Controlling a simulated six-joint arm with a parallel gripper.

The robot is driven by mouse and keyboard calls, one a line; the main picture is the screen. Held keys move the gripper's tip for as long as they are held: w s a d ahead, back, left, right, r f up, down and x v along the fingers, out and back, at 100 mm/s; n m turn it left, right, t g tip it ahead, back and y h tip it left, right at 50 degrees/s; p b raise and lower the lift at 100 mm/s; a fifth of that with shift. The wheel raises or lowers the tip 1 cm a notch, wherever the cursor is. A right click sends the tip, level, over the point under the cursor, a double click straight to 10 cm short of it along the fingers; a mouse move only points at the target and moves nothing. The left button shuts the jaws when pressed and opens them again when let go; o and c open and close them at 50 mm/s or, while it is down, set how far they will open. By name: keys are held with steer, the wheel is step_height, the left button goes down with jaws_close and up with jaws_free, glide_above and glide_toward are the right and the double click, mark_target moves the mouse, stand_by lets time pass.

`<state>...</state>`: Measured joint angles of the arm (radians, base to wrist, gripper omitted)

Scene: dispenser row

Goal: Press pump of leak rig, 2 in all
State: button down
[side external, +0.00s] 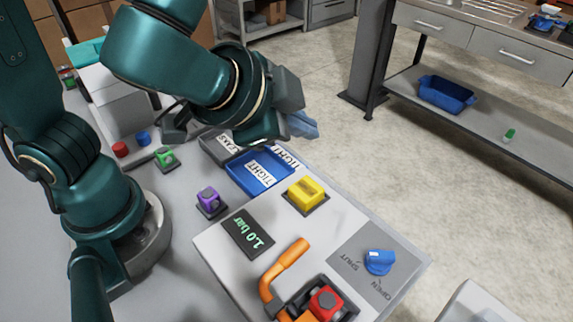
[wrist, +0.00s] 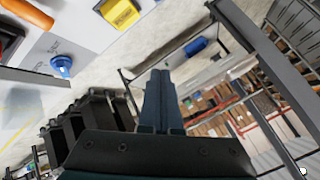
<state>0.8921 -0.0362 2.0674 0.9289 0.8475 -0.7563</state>
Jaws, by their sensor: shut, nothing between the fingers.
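The leak rig is a pale panel (side external: 225,262) at the front, with a dark display (side external: 248,233) reading 1.0 bar. Its orange pump lever (side external: 286,266) stands tilted up to the right; an orange part at the left edge of the wrist view (wrist: 10,43) appears to be its handle. A red block (side external: 325,302) sits in a dark holder beside the lever's base. A blue knob (side external: 379,262) is on a grey plate marked SHUT and OPEN; the wrist view shows it too (wrist: 61,65). My gripper (side external: 303,125) is shut and empty, high beyond the panel, apart from the lever.
A yellow block (side external: 306,193) sits on the panel's far end. A blue TIGHT tray (side external: 240,180) and a grey tray (side external: 210,148) lie beyond. A purple block (side external: 208,201) and green block (side external: 165,156) stand left. Open floor lies right.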

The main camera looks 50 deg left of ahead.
stand_by(0.3)
glide_toward(308, 185)
steer(key=shift+w+a+f, duration=0.1)
steer(key=shift+w+f, duration=0.35)
steer(key=shift+w, duration=0.4)
steer(key=shift+w+a+f, duration=0.1)
steer(key=shift+w+f, duration=0.35)
steer(key=shift+w, duration=0.45)
steer(key=shift+w+a+f, duration=0.1)
steer(key=shift+w+f, duration=0.35)
steer(key=shift+w, duration=0.4)
steer(key=shift+f, duration=0.1)
steer(key=shift+f, duration=0.3)
steer(key=shift+f, duration=0.85)
stand_by(0.8)
stand_by(0.3)
steer(key=shift+r, duration=1.3)
steer(key=shift+r, duration=2.5)
